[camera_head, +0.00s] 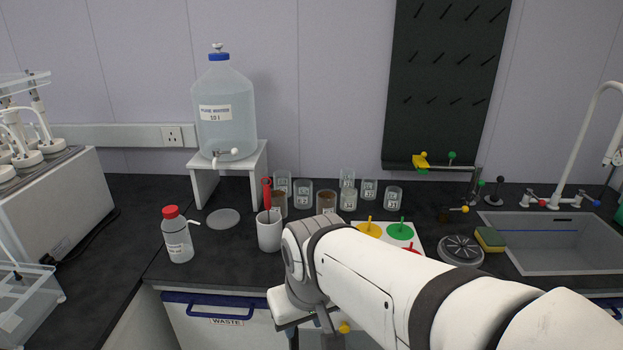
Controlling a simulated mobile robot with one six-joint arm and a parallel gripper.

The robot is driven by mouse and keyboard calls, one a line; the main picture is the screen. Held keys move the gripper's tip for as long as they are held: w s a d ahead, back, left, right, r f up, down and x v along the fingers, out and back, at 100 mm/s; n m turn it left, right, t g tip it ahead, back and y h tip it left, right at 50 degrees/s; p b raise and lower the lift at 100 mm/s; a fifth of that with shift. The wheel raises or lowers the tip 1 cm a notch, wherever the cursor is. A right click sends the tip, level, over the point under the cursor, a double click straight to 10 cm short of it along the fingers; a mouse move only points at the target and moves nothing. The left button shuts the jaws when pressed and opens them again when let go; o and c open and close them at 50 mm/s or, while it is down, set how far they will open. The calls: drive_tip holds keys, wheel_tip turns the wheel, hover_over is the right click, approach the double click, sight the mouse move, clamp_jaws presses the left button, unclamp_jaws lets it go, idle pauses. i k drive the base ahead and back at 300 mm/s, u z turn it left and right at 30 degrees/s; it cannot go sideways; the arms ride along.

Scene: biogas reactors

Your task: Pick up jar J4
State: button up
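Several small glass jars with white labels stand in a loose group on the dark bench, behind my arm. Two hold brown contents: a left brown jar (279,203) and a middle brown jar (326,202). Clear ones include a jar in the back row (347,179), a jar beside the middle brown one (348,199) and a right-hand jar (393,197). The labels are too small to read surely, so I cannot tell which is J4. My gripper (312,318) points down at the bench's front edge, away from the jars; its fingers are not clear.
A white mug (269,230) with a red-handled tool stands left of my wrist. A red-capped bottle (177,236) and a large carboy (225,108) on a white stand (258,160) are further left. A white tray with coloured lids (399,231), a drain strainer (461,250) and a sink (560,240) lie right.

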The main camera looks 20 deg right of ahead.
sight(348, 197)
drive_tip(key=z, duration=0.4)
drive_tip(key=i, duration=0.75)
drive_tip(key=z, duration=0.35)
drive_tip(key=k, duration=0.9)
drive_tip(key=z, duration=0.2)
drive_tip(key=i, duration=0.9)
drive_tip(key=u, duration=0.05)
